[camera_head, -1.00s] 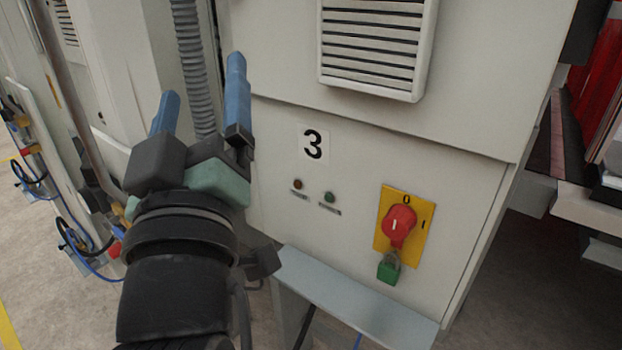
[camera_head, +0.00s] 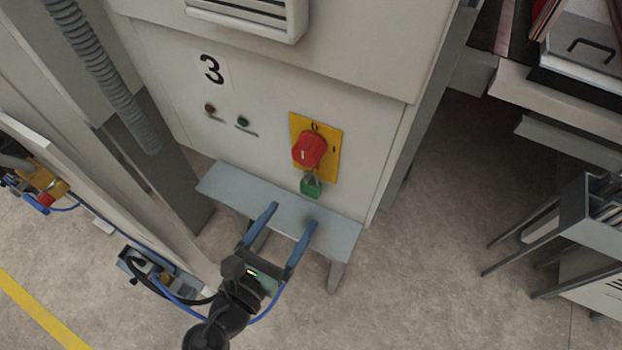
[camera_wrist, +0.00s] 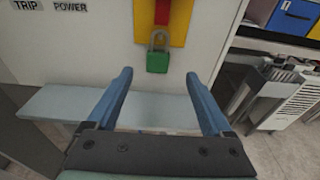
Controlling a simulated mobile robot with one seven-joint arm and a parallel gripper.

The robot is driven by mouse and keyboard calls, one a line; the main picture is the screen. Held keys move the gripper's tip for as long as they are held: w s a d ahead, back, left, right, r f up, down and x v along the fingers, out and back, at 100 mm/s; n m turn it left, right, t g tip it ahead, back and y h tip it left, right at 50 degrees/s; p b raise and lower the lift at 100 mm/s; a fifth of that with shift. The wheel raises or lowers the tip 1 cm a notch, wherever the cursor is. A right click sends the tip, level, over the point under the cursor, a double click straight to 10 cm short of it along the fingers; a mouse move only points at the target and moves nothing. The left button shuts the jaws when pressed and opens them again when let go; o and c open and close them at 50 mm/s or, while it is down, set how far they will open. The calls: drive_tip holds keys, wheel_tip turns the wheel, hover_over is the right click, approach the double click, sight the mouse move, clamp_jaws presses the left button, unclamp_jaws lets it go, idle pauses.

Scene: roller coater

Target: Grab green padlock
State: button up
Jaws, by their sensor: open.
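The green padlock (camera_head: 311,187) hangs by its shackle below the red rotary switch (camera_head: 309,150) on a yellow plate, on the front of the cabinet marked 3. In the wrist view the padlock (camera_wrist: 158,60) shows whole, ahead of and above the fingertips, near the middle between them. My gripper (camera_head: 292,214) is open and empty, its two blue fingers pointing toward the cabinet. In the head view the fingertips are below the padlock, over the grey shelf. They are apart from the padlock.
A grey shelf (camera_head: 225,182) juts out from the cabinet just below the padlock. A ribbed hose (camera_head: 108,85) runs down at the left. A grey metal rack (camera_head: 590,215) stands at the right. Open floor (camera_head: 430,260) lies between cabinet and rack.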

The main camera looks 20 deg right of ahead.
sight(308, 189)
drive_tip(key=p+x, duration=0.1)
drive_tip(key=x, duration=0.7)
drive_tip(key=shift+w+p, duration=0.15)
drive_tip(key=shift+p, duration=0.2)
drive_tip(key=shift+r, duration=0.1)
clamp_jaws()
